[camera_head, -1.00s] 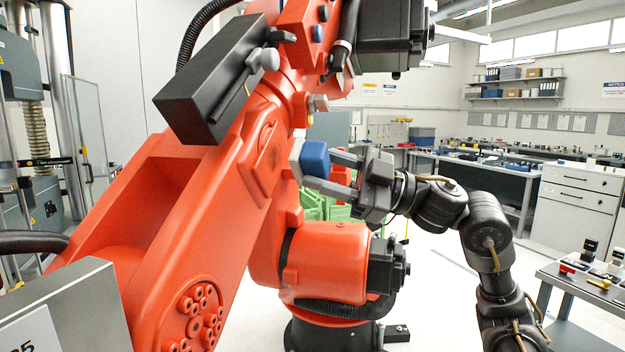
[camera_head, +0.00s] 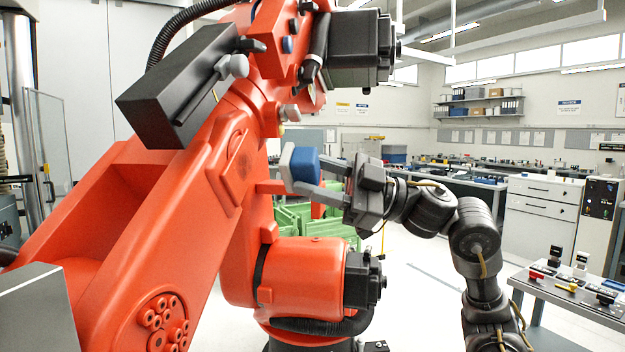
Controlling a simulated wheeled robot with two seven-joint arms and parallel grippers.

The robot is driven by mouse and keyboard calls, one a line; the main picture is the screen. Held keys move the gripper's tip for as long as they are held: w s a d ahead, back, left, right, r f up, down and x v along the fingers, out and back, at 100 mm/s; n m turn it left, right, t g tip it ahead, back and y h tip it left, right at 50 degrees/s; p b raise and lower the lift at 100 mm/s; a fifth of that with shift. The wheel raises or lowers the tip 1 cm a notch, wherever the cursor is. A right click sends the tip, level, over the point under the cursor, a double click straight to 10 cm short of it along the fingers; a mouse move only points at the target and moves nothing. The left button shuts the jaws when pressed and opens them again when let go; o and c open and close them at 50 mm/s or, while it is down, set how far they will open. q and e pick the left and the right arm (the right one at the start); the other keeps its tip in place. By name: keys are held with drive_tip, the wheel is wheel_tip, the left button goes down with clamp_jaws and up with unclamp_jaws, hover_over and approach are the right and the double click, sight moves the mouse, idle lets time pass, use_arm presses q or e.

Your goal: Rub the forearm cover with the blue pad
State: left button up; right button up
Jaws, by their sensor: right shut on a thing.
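The blue pad (camera_head: 306,166) is a blue block with a light grey face on its left side. My right gripper (camera_head: 311,175) is shut on it and holds it up beside the large orange robot arm. My left gripper is not in view.
A black box (camera_head: 180,95) and a black motor (camera_head: 355,48) are mounted on the orange arm, above the pad. Green crates (camera_head: 305,222) stand behind. A small table (camera_head: 575,295) with parts is at the lower right.

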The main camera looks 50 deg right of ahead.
idle(0.3)
drive_tip(key=shift+w+a+r+p, duration=0.15)
drive_tip(key=shift+w+a+p, duration=0.1)
drive_tip(key=shift+w+p, duration=0.3)
drive_tip(key=w+p, duration=0.1)
drive_tip(key=w+a+p, duration=0.2)
drive_tip(key=w, duration=0.1)
drive_tip(key=shift+w+a+f+p, duration=0.3)
drive_tip(key=shift+w+f+p, duration=0.05)
drive_tip(key=shift+w, duration=0.15)
drive_tip(key=shift+w+a+p, duration=0.5)
drive_tip(key=shift+w+p, duration=0.3)
drive_tip(key=shift+w, duration=0.1)
